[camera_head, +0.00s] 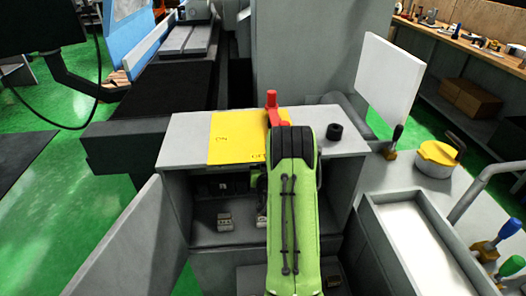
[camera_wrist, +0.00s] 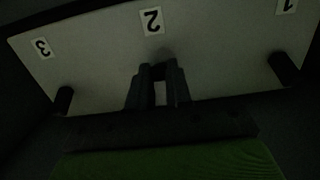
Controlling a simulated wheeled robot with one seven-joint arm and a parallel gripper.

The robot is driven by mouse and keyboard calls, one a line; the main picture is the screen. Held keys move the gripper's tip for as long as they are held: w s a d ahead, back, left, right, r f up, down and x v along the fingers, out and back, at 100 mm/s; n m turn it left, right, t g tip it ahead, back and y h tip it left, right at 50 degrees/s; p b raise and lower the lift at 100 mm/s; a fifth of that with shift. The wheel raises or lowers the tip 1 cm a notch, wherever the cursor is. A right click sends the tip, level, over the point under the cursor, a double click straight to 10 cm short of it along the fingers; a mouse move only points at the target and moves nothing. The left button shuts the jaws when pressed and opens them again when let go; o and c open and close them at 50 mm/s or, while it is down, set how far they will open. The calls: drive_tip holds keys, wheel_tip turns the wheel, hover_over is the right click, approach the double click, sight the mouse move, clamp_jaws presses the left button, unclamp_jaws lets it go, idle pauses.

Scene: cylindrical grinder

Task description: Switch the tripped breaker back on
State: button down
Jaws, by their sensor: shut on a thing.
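In the wrist view a dim, pale panel carries the number labels 3, 2 and 1, seen upside down. A dark lever (camera_wrist: 158,71) stands below label 2 (camera_wrist: 151,21). My gripper (camera_wrist: 158,80) is shut on this lever, one finger on each side. Another dark lever (camera_wrist: 63,100) stands below label 3, and a third (camera_wrist: 285,68) stands near label 1. In the head view my green arm reaches into the open grey cabinet (camera_head: 180,140) and hides my gripper and the panel.
The cabinet's door (camera_head: 120,240) stands open at left. A yellow sheet (camera_head: 235,138), a red handle (camera_head: 271,98) and a black knob (camera_head: 334,131) are on the cabinet top. Small blocks (camera_head: 225,222) sit inside. A white-bottomed tray (camera_head: 415,235) is at right. Green floor shows at left.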

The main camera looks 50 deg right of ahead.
drive_tip(key=shift+r+g+y+p, duration=0.4)
drive_tip(key=shift+r+p, duration=0.4)
drive_tip(key=shift+p, duration=2.9)
drive_tip(key=shift+f+p, duration=0.15)
drive_tip(key=shift+p, duration=0.95)
drive_tip(key=shift+f, duration=0.1)
drive_tip(key=c, duration=1)
unclamp_jaws()
drive_tip(key=shift+c, duration=0.2)
drive_tip(key=shift+f, duration=0.1)
